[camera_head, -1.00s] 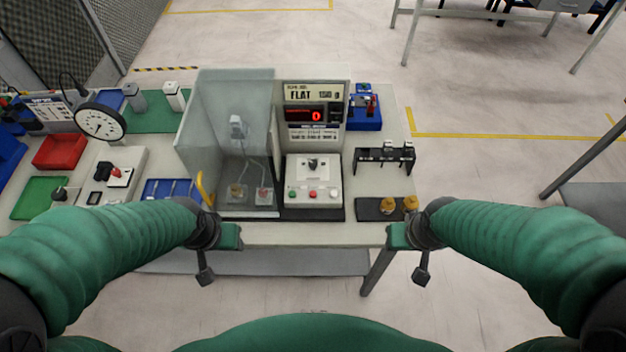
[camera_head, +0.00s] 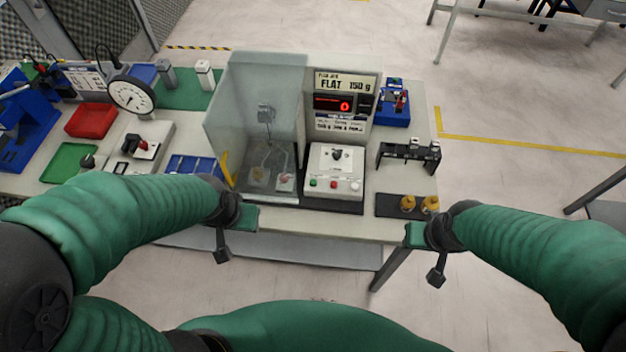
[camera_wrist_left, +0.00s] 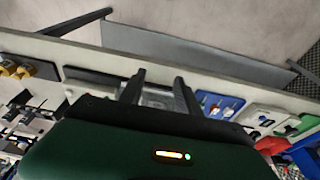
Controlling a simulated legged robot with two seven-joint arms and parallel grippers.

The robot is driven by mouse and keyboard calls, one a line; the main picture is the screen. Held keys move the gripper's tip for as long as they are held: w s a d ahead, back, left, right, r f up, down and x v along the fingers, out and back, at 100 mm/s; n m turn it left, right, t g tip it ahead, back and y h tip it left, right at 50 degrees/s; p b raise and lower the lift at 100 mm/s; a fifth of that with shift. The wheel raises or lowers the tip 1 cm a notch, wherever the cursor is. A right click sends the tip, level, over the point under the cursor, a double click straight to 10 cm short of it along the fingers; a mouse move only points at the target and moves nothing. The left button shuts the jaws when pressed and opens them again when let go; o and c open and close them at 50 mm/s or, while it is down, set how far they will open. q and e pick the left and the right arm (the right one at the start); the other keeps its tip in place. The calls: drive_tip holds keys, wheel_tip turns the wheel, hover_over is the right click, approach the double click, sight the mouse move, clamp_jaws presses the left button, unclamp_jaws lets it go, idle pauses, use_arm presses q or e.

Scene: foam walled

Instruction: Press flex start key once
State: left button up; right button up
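The control box (camera_head: 334,172) stands at the front of the tester in the head view. It has a dark knob on top and a green button (camera_head: 313,184), a red button (camera_head: 333,185) and a white button (camera_head: 354,187) in a row; their labels are too small to read. My left gripper (camera_head: 248,217) is at the table's front edge, left of the box and apart from it. In the left wrist view its two dark fingers (camera_wrist_left: 160,80) stand apart with nothing clearly held. My right gripper (camera_head: 415,234) is at the front edge right of the box; its fingers cannot be made out.
A display panel (camera_head: 340,100) reads FLAT 150 g with a red 0. A clear walled enclosure (camera_head: 225,120) with a yellow handle stands left of the box. A dark tray (camera_head: 388,207) with brass weights and a black rack (camera_head: 408,153) are on the right.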

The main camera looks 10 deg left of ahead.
use_arm(q)
clamp_jaws()
idle(1.4)
